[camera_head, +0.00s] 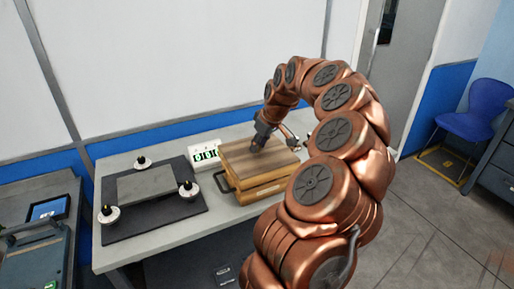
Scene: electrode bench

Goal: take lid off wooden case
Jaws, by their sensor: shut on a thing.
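The wooden case (262,189) sits on the grey bench, right of its middle, with a dark handle on its left side. Its brown wooden lid (245,163) lies over the case and looks slightly shifted or tilted; I cannot tell whether it is fully clear of the case. My gripper (262,141) reaches down onto the lid's top from the far side and is shut on the lid. The fingertips are small and partly hidden. My copper arm covers the right side of the case.
A white box with a green display (206,153) stands just left of the case. A dark mat (160,213) with a grey plate (146,185) and several round white-and-black pieces lies further left. The white wall is close behind the bench. A blue chair (474,115) stands far right.

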